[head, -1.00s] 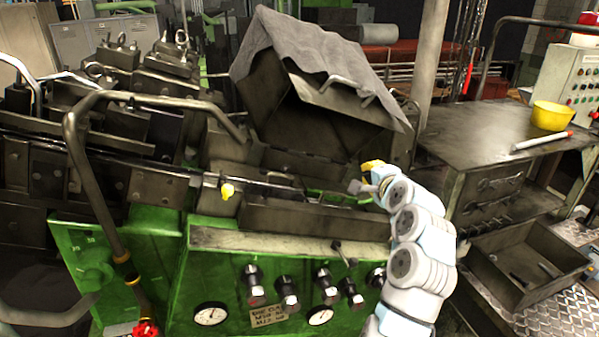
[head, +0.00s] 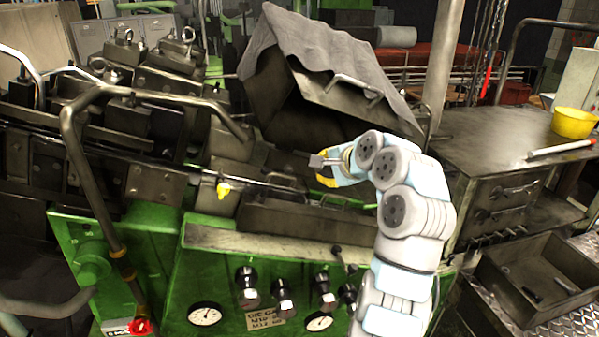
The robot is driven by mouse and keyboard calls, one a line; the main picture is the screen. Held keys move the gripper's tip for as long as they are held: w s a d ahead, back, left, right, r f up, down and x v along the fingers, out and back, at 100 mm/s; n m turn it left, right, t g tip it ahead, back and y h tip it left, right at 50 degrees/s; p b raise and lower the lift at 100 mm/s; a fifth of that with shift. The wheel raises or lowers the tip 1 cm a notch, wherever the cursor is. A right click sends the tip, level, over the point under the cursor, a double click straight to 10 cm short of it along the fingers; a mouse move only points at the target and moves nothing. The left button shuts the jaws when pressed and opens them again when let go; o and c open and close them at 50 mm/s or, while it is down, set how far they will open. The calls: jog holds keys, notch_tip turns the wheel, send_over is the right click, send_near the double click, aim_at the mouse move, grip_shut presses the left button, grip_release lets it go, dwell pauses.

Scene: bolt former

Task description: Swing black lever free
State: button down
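A short black lever (head: 341,256) with a round knob stands on the front edge of the green panel. I cannot tell which of these the task calls the black lever. My gripper (head: 322,170) is above and right of the rod, in front of the raised hood. Its grey and yellow fingertips stand apart, with nothing seen between them. It appears clear of both levers.
A dark hood (head: 330,95) with a grey cloth on top rises behind my gripper. A bent metal rail (head: 85,165) stands at the left. Black knobs (head: 282,292) and gauges line the green panel. A bench (head: 490,140) with a yellow bowl (head: 573,122) is at the right.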

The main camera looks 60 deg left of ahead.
jog(key=p+x, duration=0.2)
jog(key=x, duration=0.8)
jog(key=shift+a, duration=0.15)
jog(key=shift+a+f+p, duration=0.15)
jog(key=shift+a+p, duration=0.1)
jog(key=shift+a, duration=0.4)
jog(key=shift+a+f+p, duration=0.15)
jog(key=shift+a+p, duration=0.1)
jog(key=shift+a, duration=0.4)
jog(key=shift+a+f, duration=0.25)
jog(key=shift+a, duration=0.2)
jog(key=shift+w, duration=0.1)
